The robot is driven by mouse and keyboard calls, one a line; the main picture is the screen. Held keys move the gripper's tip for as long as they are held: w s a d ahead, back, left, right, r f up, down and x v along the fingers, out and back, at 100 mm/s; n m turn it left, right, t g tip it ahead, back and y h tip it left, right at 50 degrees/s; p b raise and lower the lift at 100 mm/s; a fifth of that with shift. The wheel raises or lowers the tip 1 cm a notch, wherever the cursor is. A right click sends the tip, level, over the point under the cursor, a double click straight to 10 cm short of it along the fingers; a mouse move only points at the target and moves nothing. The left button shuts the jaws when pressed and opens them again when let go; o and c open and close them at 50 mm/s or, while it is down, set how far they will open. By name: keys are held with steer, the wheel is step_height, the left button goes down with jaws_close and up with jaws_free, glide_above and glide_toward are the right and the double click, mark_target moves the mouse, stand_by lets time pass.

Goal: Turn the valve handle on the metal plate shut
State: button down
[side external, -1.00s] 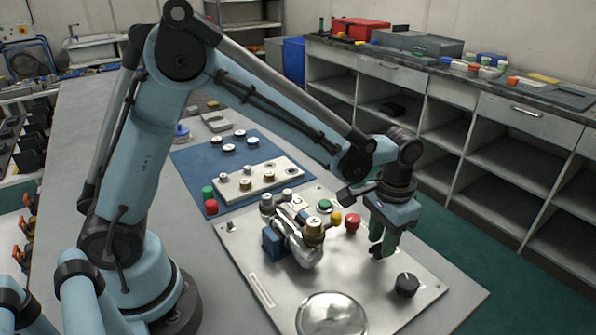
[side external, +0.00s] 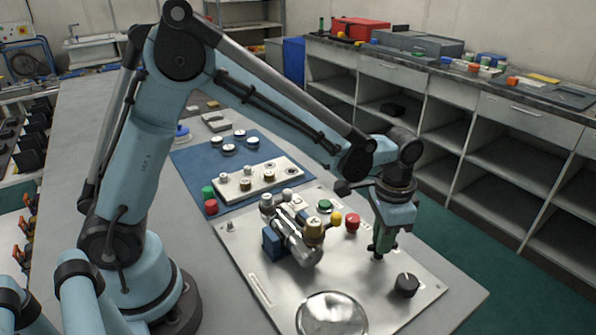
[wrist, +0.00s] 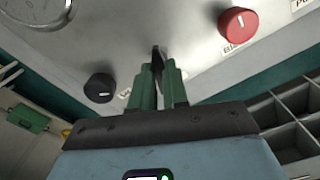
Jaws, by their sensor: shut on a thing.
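The metal plate (side external: 355,275) lies on the bench at the centre of the side external view; its bright surface also fills the top of the wrist view (wrist: 200,60). My gripper (side external: 379,252) points down at the plate's right part, between the red knob and the black knob. In the wrist view its green fingers (wrist: 157,72) are closed around a thin dark piece, which looks like the valve handle (wrist: 157,52). The fingers hide most of the handle, so its angle is hard to tell. The handle cannot be made out in the side external view.
A black knob (side external: 406,285) and a red knob (side external: 352,222) stand close to my gripper. Silver fittings with a brass cap (side external: 314,228), a yellow knob (side external: 336,218) and a round gauge (side external: 331,315) are also on the plate. A blue mat (side external: 185,165) lies behind.

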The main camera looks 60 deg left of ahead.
steer(key=m, duration=0.6)
steer(key=shift+m, duration=0.3)
steer(key=m, duration=0.6)
steer(key=shift+s, duration=0.1)
stand_by(0.3)
steer(key=c, duration=1.1)
jaws_free()
step_height(320, 180, up, 12)
steer(key=shift+r, duration=0.1)
